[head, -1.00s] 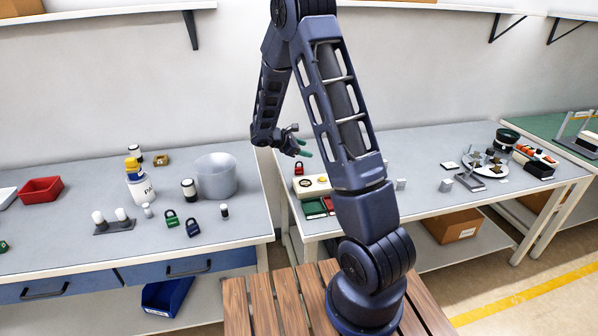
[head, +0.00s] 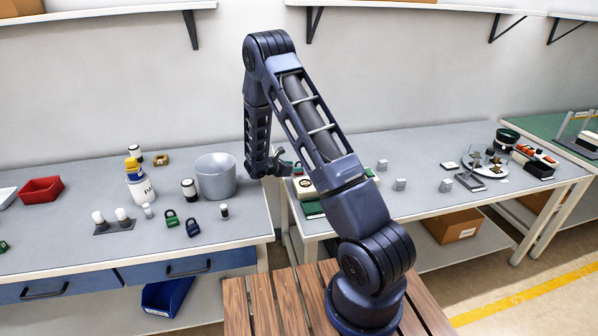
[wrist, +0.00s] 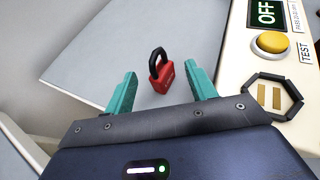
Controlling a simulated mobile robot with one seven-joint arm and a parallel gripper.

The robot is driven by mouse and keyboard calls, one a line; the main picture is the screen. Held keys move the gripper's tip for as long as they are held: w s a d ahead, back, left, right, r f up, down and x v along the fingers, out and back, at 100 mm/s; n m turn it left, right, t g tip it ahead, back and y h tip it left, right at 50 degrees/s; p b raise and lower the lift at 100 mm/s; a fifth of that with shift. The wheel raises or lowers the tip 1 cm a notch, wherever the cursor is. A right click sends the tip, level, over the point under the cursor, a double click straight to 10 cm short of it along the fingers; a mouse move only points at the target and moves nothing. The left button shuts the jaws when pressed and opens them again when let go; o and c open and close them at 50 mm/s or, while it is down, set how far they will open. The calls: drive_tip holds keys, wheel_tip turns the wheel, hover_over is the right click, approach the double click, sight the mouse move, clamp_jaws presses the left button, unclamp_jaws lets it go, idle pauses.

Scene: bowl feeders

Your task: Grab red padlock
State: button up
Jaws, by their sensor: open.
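The red padlock (wrist: 163,76) with its black shackle stands upright on the grey table in the wrist view. My gripper (wrist: 160,90) is open, with its two teal fingers apart on either side of the padlock in the picture. The padlock shows just beyond the fingertips; I cannot tell whether it is between them. In the head view my gripper (head: 285,167) is low at the left end of the right-hand table. The padlock is not clearly visible there.
A cream tester box (wrist: 256,75) with an OFF display and yellow button stands close on the right of the gripper. The grey table (wrist: 105,45) is clear on the left. A grey bucket (head: 216,177) stands on the left-hand table.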

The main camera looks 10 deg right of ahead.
drive_tip(key=x, duration=0.4)
drive_tip(key=shift+w+d+f, duration=0.15)
drive_tip(key=shift+w+d, duration=0.05)
drive_tip(key=shift+d, duration=0.1)
clamp_jaws()
